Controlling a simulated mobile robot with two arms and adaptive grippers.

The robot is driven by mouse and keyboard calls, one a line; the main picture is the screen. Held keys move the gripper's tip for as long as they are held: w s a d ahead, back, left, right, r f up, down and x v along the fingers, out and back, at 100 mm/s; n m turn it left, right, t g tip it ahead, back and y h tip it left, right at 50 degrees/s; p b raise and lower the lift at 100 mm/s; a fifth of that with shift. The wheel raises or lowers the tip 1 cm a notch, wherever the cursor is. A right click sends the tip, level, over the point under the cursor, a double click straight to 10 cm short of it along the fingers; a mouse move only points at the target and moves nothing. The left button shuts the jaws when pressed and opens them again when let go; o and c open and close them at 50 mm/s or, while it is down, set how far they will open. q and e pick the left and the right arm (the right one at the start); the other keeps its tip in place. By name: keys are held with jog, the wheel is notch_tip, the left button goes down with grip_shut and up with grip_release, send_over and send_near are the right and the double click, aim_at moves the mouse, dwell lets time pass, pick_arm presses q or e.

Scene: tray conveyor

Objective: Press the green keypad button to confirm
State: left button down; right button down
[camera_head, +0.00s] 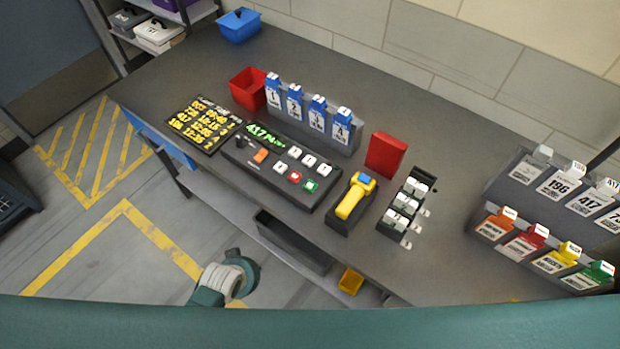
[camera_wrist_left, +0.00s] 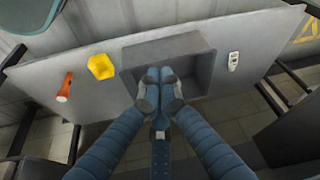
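The keypad (camera_head: 272,168) is a dark console on the grey counter in the head view, with a lit green readout (camera_head: 262,133) along its back edge. The green button (camera_head: 310,185) sits at its front right corner, beside a red button (camera_head: 294,177). Several white buttons and an orange one are on the same console. No gripper is near the keypad. My right gripper is in neither view.
Beside the keypad are a yellow scanner (camera_head: 354,196), a stamp rack (camera_head: 405,208), blue tags (camera_head: 311,121), red bin (camera_head: 248,88) and a schedule board (camera_head: 204,124). Below the counter, the wrist view shows the grey bin (camera_wrist_left: 207,72), a yellow bin (camera_wrist_left: 101,66) and an orange object (camera_wrist_left: 66,87).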

pick_arm(q)
jog(key=w+d+r+t+p, duration=0.1)
jog(key=w+d+r, duration=0.2)
jog(key=r, duration=0.6)
jog(key=w+d+r+m+h+p, duration=0.1)
jog(key=w+d+r, duration=0.2)
jog(key=r, duration=0.5)
jog(key=w+d+r+t+h+p, duration=0.1)
jog(key=w+d+r, duration=0.2)
jog(key=r, duration=0.6)
jog(key=shift+w+d+r+m+t, duration=0.2)
jog(key=shift+d+r+m+t, duration=0.15)
jog(key=shift+d, duration=0.25)
notch_tip(320, 180, up, 8)
jog(key=m+h, duration=0.2)
send_over(307, 187)
jog(key=shift+t+p, duration=0.45)
notch_tip(307, 187, down, 7)
jog(key=b, duration=0.7)
jog(key=shift+w, duration=0.1)
jog(key=shift+f+b, duration=0.4)
jog(key=shift+f, duration=0.45)
